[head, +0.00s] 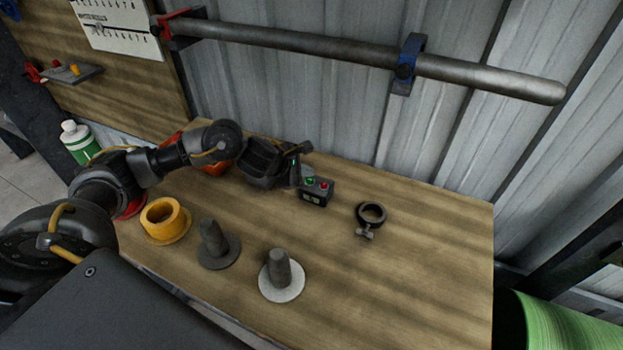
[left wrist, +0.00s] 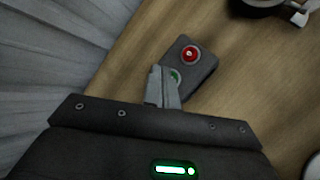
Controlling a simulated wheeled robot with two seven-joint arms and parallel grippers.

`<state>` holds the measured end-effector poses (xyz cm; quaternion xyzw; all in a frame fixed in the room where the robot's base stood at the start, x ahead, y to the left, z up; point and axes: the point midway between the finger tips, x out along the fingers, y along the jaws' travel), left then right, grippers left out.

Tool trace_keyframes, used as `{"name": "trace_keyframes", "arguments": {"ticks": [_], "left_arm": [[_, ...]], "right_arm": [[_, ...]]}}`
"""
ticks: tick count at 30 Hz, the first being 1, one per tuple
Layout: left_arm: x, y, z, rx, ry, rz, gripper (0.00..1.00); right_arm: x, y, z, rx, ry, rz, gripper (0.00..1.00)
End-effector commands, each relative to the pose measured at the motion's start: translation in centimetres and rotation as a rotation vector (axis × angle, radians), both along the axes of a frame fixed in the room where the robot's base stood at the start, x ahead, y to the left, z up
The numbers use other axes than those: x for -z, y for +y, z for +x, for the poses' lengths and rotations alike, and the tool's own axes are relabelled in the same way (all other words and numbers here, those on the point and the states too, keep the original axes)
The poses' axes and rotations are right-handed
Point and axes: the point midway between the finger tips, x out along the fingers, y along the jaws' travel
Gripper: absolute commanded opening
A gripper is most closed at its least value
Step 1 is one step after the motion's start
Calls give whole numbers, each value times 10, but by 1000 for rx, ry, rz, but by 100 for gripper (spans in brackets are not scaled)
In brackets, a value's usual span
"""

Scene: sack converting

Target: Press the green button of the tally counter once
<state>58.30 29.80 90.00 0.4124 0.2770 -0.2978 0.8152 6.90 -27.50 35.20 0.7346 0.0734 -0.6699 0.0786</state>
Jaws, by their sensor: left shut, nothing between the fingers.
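The tally counter (head: 316,193) is a small dark box on the wooden bench, with a green button (head: 310,181) at left and a red button (head: 323,185) at right on its top. It also shows in the left wrist view (left wrist: 203,58), where the green button (left wrist: 175,76) is partly hidden behind my fingertips. My left gripper (head: 297,168) is shut and empty, just left of the green button in the head view. In the left wrist view its fingertips (left wrist: 163,84) overlap the button's edge; I cannot tell whether they touch it. My right gripper is not in view.
A black ring clamp (head: 371,213) lies right of the counter. A yellow flanged ring (head: 163,218), a dark peg (head: 213,245) and a grey peg on a white disc (head: 281,276) stand nearer. A pole (head: 300,42) runs along the wall. The bench's right part is clear.

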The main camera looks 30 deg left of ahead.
Motion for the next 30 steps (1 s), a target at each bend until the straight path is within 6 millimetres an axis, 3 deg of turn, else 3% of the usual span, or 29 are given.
{"name": "trace_keyframes", "arguments": {"ticks": [11, 25, 30], "left_arm": [[-3, 0, 0, -1, -1, -1, 0], [-46, 0, 0, -1, -1, -1, 0], [-52, 0, 0, 0, -1, -1, 0]], "right_arm": [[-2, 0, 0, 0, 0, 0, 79], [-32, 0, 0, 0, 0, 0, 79], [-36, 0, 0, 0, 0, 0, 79]]}}
